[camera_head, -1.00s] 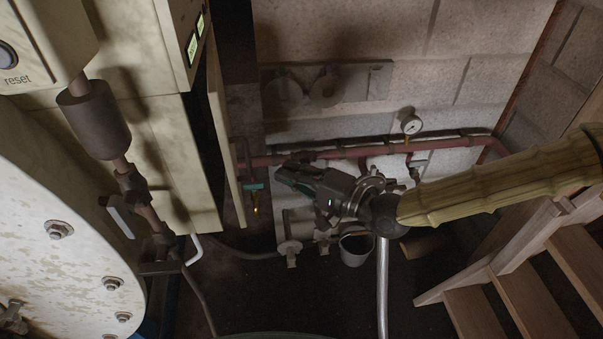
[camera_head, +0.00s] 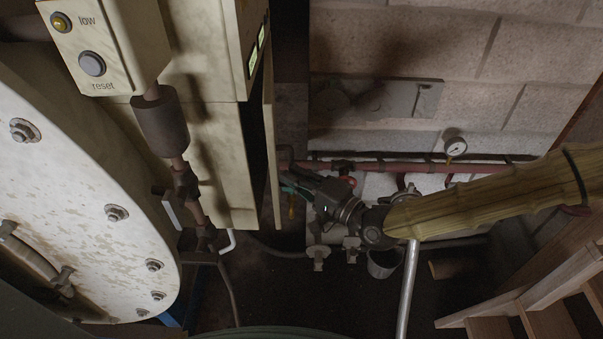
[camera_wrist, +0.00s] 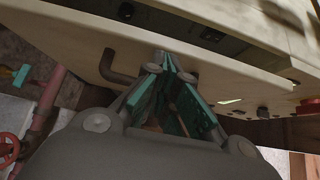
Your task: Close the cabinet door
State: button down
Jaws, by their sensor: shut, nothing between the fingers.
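The cabinet (camera_head: 225,170) is a tall cream box left of centre in the head view. Its door (camera_head: 271,150) is a thin cream panel seen nearly edge-on, ajar, with a dark gap between it and the cabinet. In the wrist view the door (camera_wrist: 75,35) crosses the upper part, with a dark bent handle (camera_wrist: 117,68) on its outer face and a dark gap behind it. My gripper (camera_head: 287,184) is shut and empty, just right of the door. In the wrist view its teal fingertips (camera_wrist: 166,62) are at the door's outer face beside the handle; contact is unclear.
A white round vessel (camera_head: 80,190) fills the left. Red piping (camera_head: 395,168) with a gauge (camera_head: 456,147) runs along the block wall behind my arm.

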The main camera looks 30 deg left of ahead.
jog(key=s+a, duration=0.3)
jog(key=shift+a+b, duration=0.35)
jog(key=shift+b, duration=0.05)
jog(key=shift+s+a, duration=0.25)
jog(key=shift+s, duration=0.1)
jog(key=shift+w+d, duration=0.35)
jog(key=shift+d, duration=0.1)
jog(key=b, duration=0.5)
send_near(273, 178)
jog(key=shift+w+d+r, duration=0.1)
jog(key=shift+w+d, duration=0.05)
jog(key=shift+d, duration=1.5)
